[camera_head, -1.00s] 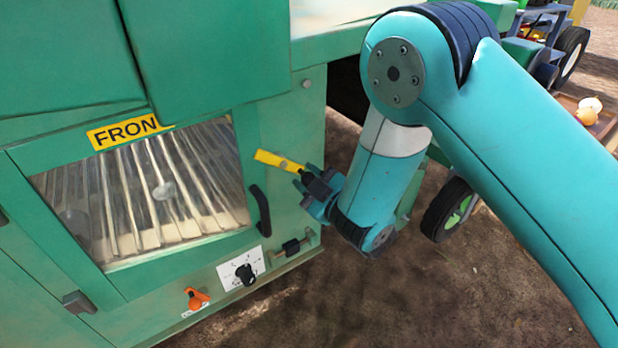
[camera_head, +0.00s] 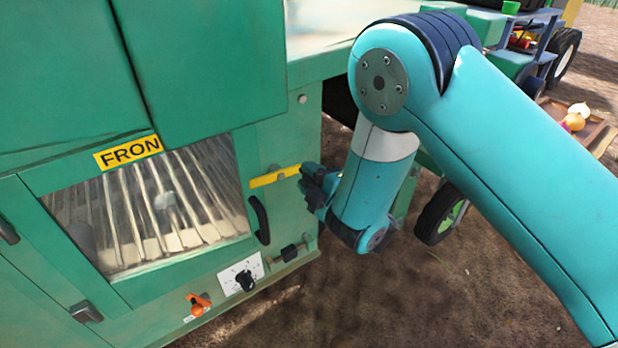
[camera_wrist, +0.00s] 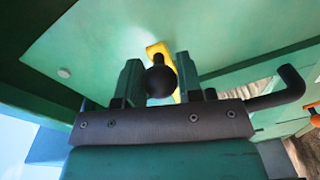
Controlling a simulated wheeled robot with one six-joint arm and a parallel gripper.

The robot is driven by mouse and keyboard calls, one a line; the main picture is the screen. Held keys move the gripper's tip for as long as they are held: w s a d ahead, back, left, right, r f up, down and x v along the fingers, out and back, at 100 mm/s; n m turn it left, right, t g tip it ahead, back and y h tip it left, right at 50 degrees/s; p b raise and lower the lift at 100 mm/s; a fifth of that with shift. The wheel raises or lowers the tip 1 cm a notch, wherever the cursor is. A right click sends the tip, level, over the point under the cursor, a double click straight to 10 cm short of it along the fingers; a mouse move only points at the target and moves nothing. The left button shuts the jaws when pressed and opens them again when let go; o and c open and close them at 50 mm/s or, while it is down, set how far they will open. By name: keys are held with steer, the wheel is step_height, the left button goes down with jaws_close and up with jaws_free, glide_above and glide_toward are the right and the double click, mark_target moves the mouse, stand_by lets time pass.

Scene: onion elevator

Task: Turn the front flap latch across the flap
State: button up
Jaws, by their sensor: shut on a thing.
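The yellow latch (camera_head: 273,178) is a flat bar on the green machine, right of the front flap (camera_head: 140,275). It slopes slightly up to the right, and its left end is at the flap frame's right edge; I cannot tell if it overlaps the frame. My gripper (camera_head: 309,184) is at the latch's right end. In the wrist view, the fingers of my gripper (camera_wrist: 159,80) are on both sides of the latch's black ball knob (camera_wrist: 161,82), shut on it. The yellow latch (camera_wrist: 158,50) shows behind the knob. The head view hides the knob.
A black flap handle (camera_head: 260,220) sticks out just below the latch. Below are a black dial (camera_head: 245,280), an orange knob (camera_head: 199,303) and a small black catch (camera_head: 290,252). A wheel (camera_head: 441,213) and a tray of onions (camera_head: 590,128) are at right. Bare ground is open below.

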steer(key=shift+r+n, duration=0.25)
steer(key=shift+n, duration=0.25)
steer(key=o, duration=0.9)
steer(key=shift+r, duration=0.1)
